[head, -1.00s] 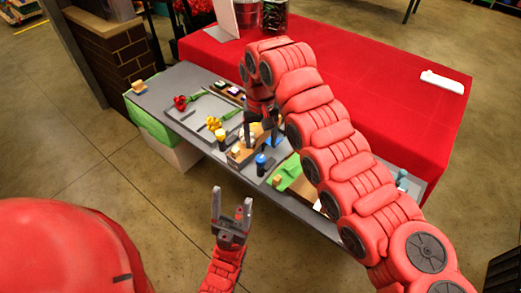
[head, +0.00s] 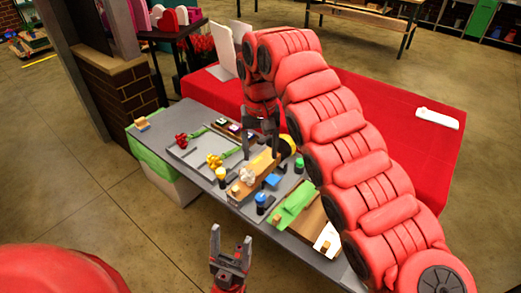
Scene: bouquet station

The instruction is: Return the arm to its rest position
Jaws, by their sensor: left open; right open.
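My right arm, with thick red padding, reaches in from the right. Its dark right gripper (head: 261,149) hangs over the grey table (head: 160,135) with its fingers apart. A wooden block (head: 262,166) is just below and in front of it, with a white flower (head: 247,174) at its near end. I see nothing between the fingers; the exact gap to the block is hard to tell. My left gripper (head: 230,245) is open and empty in front of the table, pointing up. A red flower (head: 181,140) and a yellow flower (head: 214,161) with green stems lie on the tabletop.
A yellow-topped jar (head: 221,175) and a blue-topped jar (head: 260,201) stand near the front edge. A green cloth (head: 295,203) lies to their right. A red-covered table (head: 400,150) stands behind. The floor at front left is clear.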

